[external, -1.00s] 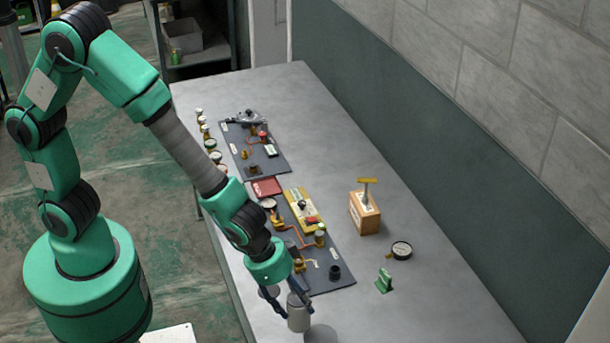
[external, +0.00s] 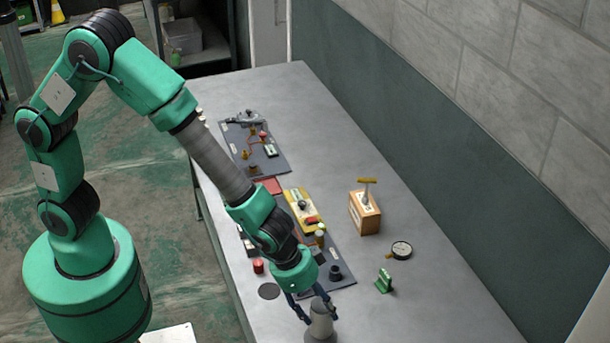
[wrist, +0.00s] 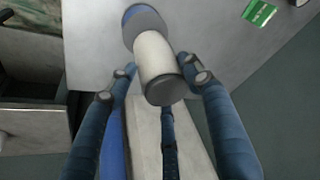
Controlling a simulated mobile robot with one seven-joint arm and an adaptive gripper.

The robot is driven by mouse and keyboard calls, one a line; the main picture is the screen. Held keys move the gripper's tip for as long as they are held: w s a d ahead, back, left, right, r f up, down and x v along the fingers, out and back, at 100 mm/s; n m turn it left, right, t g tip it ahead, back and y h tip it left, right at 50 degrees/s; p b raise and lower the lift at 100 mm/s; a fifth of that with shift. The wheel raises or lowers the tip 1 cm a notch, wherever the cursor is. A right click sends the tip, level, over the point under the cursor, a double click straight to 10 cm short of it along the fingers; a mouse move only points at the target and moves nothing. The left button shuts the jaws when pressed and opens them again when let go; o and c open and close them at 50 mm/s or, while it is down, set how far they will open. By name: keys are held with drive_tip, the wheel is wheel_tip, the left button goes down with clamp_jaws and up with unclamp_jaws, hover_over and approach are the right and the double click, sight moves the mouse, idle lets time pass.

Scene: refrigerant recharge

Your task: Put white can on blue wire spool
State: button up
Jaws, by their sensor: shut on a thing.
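The white can (wrist: 155,55), pale with a dark grey end, is held between the fingers of my gripper (wrist: 158,76). In the external view the can (external: 320,319) hangs from my gripper (external: 314,306) near the bottom edge and looks grey. A round blue-grey disc (wrist: 143,20), which looks like the wire spool, shows behind the can's far end in the wrist view. Its grey rim (external: 318,338) shows just below the can in the external view, cut by the frame's edge. The can overlaps the disc; I cannot tell whether they touch.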

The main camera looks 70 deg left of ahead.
drive_tip(key=shift+f, duration=1.5)
drive_tip(key=shift+f+b, duration=0.1)
drive_tip(key=shift+b, duration=0.2)
drive_tip(key=o, duration=1.4)
drive_tip(key=shift+s+r, duration=0.1)
drive_tip(key=shift+r, duration=0.3)
drive_tip(key=p+v, duration=0.1)
drive_tip(key=v, duration=1)
drive_tip(key=shift+s+a+r, duration=0.1)
drive_tip(key=shift+r, duration=0.05)
